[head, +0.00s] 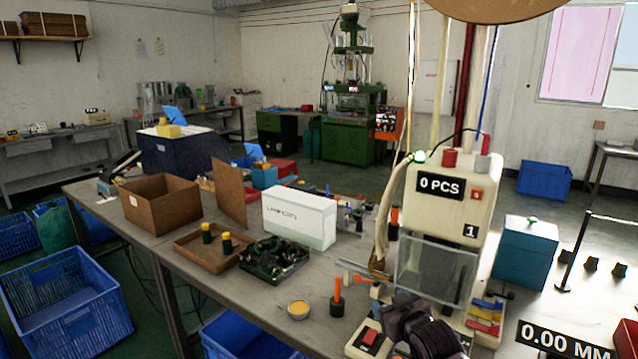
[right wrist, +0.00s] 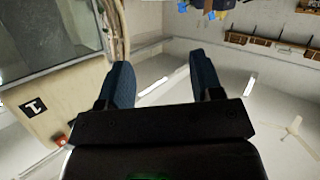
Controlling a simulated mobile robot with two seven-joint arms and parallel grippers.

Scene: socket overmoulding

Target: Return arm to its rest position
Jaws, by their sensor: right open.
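My right gripper (head: 412,318) shows dark at the bottom of the head view, low in front of the white bench machine (head: 446,200). In the right wrist view the two blue fingers of my right gripper (right wrist: 162,72) stand wide apart with nothing between them. The machine's pale side (right wrist: 40,105) with its number label fills the left of that view, beside the fingers. My left gripper is in neither view.
On the workbench (head: 240,296) stand a brown box (head: 160,208), a white carton (head: 298,217), a tray of dark parts (head: 272,260) and a small yellow-topped tin (head: 299,309). An orange-handled tool (head: 337,298) stands near my gripper. Blue crates (head: 65,298) sit on the floor at left.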

